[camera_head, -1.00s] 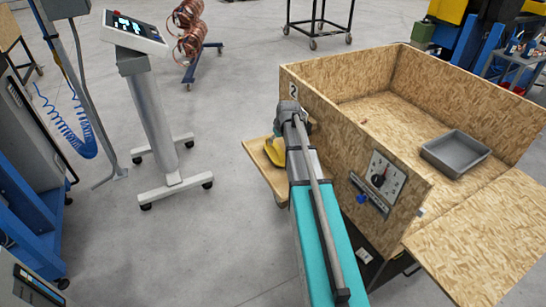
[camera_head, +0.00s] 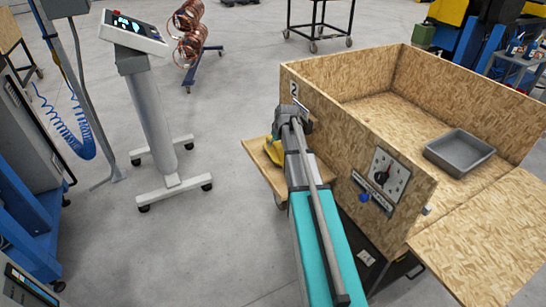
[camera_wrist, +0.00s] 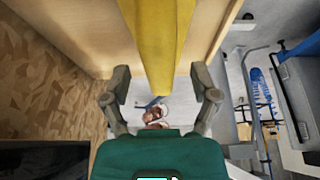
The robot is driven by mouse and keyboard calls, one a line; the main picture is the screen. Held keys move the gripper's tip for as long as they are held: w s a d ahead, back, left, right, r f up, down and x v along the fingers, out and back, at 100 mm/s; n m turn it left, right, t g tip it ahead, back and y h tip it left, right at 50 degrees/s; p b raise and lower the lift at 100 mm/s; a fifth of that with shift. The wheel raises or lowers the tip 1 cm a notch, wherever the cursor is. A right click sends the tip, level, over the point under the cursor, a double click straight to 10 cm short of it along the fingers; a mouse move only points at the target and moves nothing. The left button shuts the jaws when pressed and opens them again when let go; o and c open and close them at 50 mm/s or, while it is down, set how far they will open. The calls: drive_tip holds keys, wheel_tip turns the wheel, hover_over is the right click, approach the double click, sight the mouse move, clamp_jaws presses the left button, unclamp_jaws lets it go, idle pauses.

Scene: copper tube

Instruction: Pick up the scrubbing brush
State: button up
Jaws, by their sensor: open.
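A long yellow thing, likely the scrubbing brush (camera_wrist: 162,40), reaches down from the top of the wrist view, with its narrow near end between my two fingers. My gripper (camera_wrist: 160,97) is open, one grey finger on each side of that end, with gaps on both sides. Whether a finger touches it, I cannot tell. In the head view, a small yellow part of the brush (camera_head: 272,155) shows above the small wooden side shelf (camera_head: 262,176), largely hidden by my arm. Bristles are not visible.
A large wooden crate (camera_head: 335,125) stands right of my arm, with a dial panel (camera_head: 388,172) on its front and a grey tray (camera_head: 459,152) inside. A white console stand (camera_head: 155,120) is on the left. Open floor lies between it and the shelf.

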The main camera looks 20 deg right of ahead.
drive_tip(key=shift+b+x, duration=0.5)
drive_tip(key=shift+x, duration=0.3)
clamp_jaws()
